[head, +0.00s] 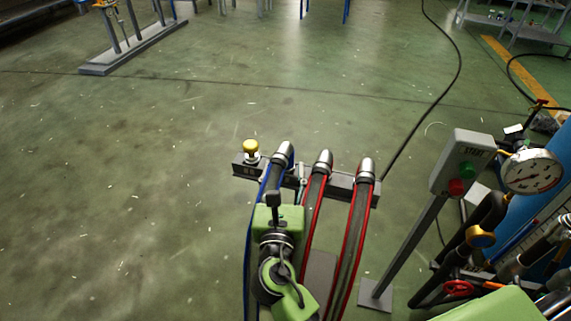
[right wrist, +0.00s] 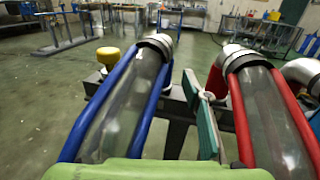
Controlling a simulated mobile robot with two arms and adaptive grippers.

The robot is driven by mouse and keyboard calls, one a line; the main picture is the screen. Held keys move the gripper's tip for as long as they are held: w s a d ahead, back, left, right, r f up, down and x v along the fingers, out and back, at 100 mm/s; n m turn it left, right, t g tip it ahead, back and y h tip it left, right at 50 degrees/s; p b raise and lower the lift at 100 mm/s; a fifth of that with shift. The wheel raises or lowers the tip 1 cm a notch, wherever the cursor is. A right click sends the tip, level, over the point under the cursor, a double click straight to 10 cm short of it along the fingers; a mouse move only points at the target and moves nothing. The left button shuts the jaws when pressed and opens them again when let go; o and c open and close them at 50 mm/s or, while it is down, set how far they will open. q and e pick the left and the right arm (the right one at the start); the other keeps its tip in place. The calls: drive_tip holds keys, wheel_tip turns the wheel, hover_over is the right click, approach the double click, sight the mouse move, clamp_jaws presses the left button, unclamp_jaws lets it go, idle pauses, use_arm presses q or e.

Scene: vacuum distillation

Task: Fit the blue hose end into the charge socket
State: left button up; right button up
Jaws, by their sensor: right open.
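The blue hose, a clear tube with blue stripes, hangs on a dark rack; its metal end (head: 284,153) points up and away. In the right wrist view its metal end (right wrist: 158,43) is at upper left of centre. My right gripper (head: 274,196) is open, over the hose just below the end in the head view. In the right wrist view its teal-padded finger parts (right wrist: 203,105) show between the blue hose and a red hose. I see no grip on the hose. I cannot pick out the charge socket. My left gripper is not in view.
Two red-striped hoses (head: 363,172) hang right of the blue one. A yellow knob (head: 250,147) tops the rack's left end. A start/stop post (head: 453,163), a gauge (head: 532,171) and pipework by a blue vessel crowd the right. The floor at left is clear.

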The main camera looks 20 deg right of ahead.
drive_tip(key=shift+w+d, duration=0.25)
drive_tip(key=shift+w, duration=0.3)
drive_tip(key=x, duration=0.4)
drive_tip(key=shift+w+d+b, duration=0.25)
drive_tip(key=shift+w+b, duration=0.05)
drive_tip(key=shift+b, duration=0.1)
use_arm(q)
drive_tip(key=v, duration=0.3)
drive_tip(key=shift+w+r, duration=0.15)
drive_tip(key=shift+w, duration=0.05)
use_arm(e)
drive_tip(key=shift+r, duration=0.1)
clamp_jaws()
